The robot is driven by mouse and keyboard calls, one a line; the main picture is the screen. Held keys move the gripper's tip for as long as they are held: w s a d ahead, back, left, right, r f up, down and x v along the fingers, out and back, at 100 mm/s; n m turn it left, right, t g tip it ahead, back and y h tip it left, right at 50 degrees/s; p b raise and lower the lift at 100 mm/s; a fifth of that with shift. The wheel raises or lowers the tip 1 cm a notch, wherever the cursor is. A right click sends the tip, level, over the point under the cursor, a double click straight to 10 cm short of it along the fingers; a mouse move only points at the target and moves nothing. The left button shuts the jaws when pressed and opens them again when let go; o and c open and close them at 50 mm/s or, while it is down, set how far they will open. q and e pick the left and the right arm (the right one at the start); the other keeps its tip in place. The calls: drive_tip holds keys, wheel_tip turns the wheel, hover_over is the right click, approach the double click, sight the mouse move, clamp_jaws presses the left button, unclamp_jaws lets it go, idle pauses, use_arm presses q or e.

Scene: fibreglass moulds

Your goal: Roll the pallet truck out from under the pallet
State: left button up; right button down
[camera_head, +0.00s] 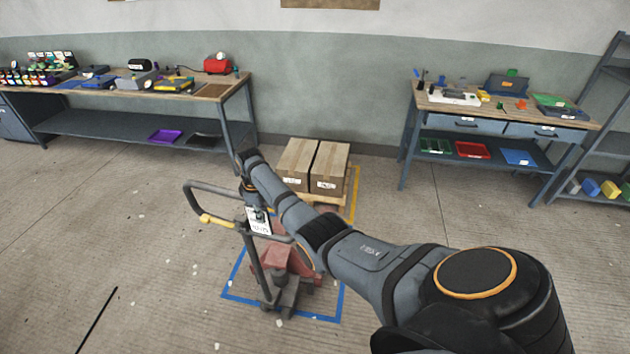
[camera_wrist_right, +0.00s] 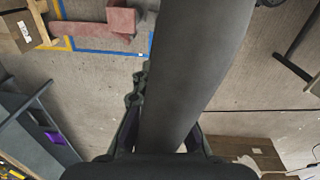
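The red pallet truck (camera_head: 272,262) stands on the floor inside a blue taped outline, its handle side towards me. Its grey loop handle (camera_head: 198,196) with a yellow part rises at the left. The wooden pallet (camera_head: 338,198) behind it carries two long boxes (camera_head: 329,168); my arm hides part of both truck and pallet. My right gripper (camera_head: 256,208) is at the handle. In the right wrist view a thick dark bar (camera_wrist_right: 200,60), seemingly the handle, runs between my fingers (camera_wrist_right: 165,115) and hides one fingertip; firm contact is unclear. My left gripper is out of view.
Yellow tape (camera_head: 354,190) edges the pallet area by the wall. A workbench (camera_head: 213,91) stands back left, another (camera_head: 409,125) back right, beside a shelf rack (camera_head: 600,100). The floor (camera_head: 110,235) left of the truck is largely free, with a dark line on it.

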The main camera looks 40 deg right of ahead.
drive_tip(key=c, duration=1.7)
unclamp_jaws()
drive_tip(key=shift+w+a+r, duration=0.15)
drive_tip(key=shift+a, duration=0.35)
drive_tip(key=o, duration=0.4)
drive_tip(key=shift+w+a, duration=0.1)
drive_tip(key=shift+a, duration=0.35)
drive_tip(key=shift+d+r, duration=0.2)
drive_tip(key=shift+d, duration=0.4)
drive_tip(key=r, duration=0.6)
drive_tip(key=shift+a+r, duration=0.35)
drive_tip(key=shift+r, duration=0.05)
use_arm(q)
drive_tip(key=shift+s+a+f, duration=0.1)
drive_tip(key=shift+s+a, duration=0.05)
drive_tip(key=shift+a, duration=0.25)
use_arm(e)
drive_tip(key=shift+r, duration=0.4)
drive_tip(key=shift+f, duration=0.1)
